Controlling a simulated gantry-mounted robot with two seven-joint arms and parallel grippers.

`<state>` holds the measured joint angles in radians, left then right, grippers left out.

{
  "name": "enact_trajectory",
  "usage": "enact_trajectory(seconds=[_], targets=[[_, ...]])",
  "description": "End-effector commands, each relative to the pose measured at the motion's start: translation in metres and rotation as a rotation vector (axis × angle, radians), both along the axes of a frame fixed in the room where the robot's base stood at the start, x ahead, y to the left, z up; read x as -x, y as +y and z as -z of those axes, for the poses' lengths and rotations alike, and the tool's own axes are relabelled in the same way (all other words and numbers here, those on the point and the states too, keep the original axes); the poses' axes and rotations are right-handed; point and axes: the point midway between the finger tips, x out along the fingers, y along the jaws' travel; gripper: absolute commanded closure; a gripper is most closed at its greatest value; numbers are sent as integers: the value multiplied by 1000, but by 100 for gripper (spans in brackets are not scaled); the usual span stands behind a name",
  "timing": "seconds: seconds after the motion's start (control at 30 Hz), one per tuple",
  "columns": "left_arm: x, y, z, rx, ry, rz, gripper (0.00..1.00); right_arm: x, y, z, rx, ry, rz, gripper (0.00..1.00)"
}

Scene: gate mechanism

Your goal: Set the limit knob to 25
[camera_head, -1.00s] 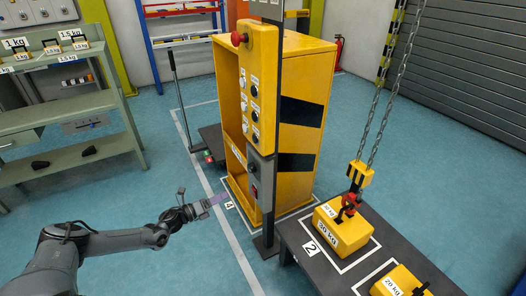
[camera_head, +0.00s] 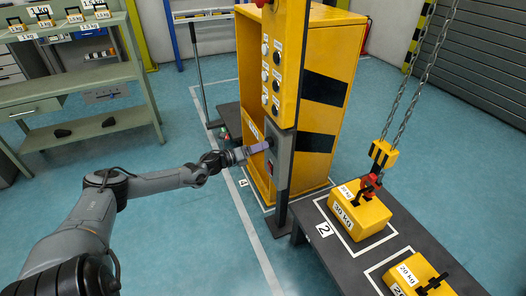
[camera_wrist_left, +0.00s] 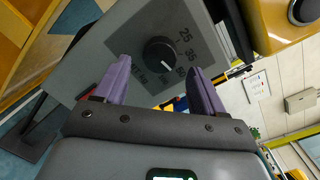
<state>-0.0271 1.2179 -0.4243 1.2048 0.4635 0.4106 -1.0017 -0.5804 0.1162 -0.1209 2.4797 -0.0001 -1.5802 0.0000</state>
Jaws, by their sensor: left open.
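The limit knob (camera_wrist_left: 159,54) is a round black knob with a white mark, set on a grey panel (camera_wrist_left: 113,48). The white mark points to the lower right of the picture, away from the 25. My left gripper (camera_wrist_left: 158,66) is open, its purple fingers on either side of the knob with gaps visible. In the head view the left gripper (camera_head: 257,148) is at the grey box (camera_head: 280,165) on the post. My right gripper is not in view.
The yellow column (camera_head: 289,70) with several buttons rises above the grey box. A yellow cabinet (camera_head: 325,90) stands behind. A dark platform (camera_head: 350,265) with yellow weights is at the right, under hanging chains (camera_head: 408,85). Open floor lies at the front left.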

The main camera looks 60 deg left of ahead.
Motion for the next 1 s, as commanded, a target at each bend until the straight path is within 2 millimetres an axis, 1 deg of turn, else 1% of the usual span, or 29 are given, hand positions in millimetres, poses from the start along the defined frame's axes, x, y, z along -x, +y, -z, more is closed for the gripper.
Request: enact_trajectory(seconds=[0.03,0.2,0.3,0.67,0.77,1.0], targets=[[-6,0,2,0,-4,-2,30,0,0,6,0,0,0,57],[-17,-1,1,0,-2,-1,30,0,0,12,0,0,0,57],[-21,-1,0,0,-2,-1,30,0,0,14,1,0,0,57],[-23,-2,0,0,0,0,30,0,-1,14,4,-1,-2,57],[-23,-2,0,0,0,0,44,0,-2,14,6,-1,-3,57],[-23,-2,0,0,0,0,80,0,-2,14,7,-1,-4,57]])
